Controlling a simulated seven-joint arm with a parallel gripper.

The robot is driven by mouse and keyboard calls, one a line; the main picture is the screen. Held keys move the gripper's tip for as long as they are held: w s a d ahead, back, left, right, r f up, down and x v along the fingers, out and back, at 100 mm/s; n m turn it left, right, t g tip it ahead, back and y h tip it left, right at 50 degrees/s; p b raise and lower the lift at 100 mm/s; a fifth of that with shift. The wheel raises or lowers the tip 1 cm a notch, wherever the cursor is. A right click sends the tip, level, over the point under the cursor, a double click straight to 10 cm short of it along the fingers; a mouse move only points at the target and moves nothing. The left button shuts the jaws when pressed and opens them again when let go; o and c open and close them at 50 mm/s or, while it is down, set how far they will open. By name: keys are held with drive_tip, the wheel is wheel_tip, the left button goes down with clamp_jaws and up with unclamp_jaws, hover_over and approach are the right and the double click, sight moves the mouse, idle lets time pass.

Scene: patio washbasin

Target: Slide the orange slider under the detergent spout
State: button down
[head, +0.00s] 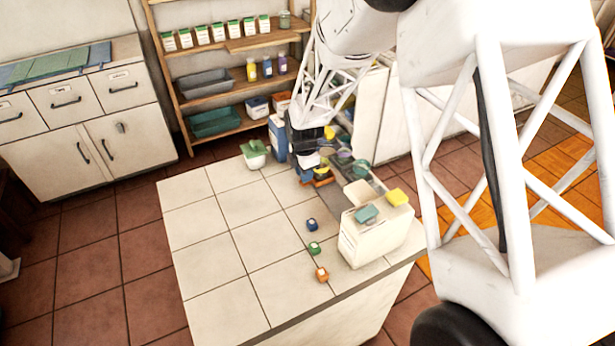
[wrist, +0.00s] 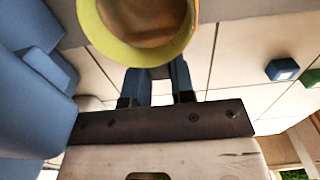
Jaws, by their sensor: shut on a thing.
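In the head view, the orange slider (head: 322,183) shows as a small patch on the counter below my gripper (head: 310,166). A yellow-green cup (head: 321,171) sits just above it. In the wrist view, the cup (wrist: 145,32) is open towards the camera, brown inside, and covers my fingertips. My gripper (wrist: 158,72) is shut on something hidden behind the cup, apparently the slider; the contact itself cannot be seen. A blue container (head: 278,139) stands close behind my gripper and fills the left of the wrist view (wrist: 35,90). I cannot make out its spout.
Purple and teal round pieces (head: 360,166) lie to the right of my gripper. A white box (head: 365,240) with coloured sponges stands at the front right. Blue, green and orange cubes (head: 314,248) lie in front. A green-topped pot (head: 253,157) stands left.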

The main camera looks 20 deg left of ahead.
drive_tip(key=shift+w+a, duration=0.5)
drive_tip(key=c, duration=1)
unclamp_jaws()
drive_tip(key=shift+o, duration=0.2)
wheel_tip(320, 180, up, 8)
drive_tip(key=shift+f, duration=0.1)
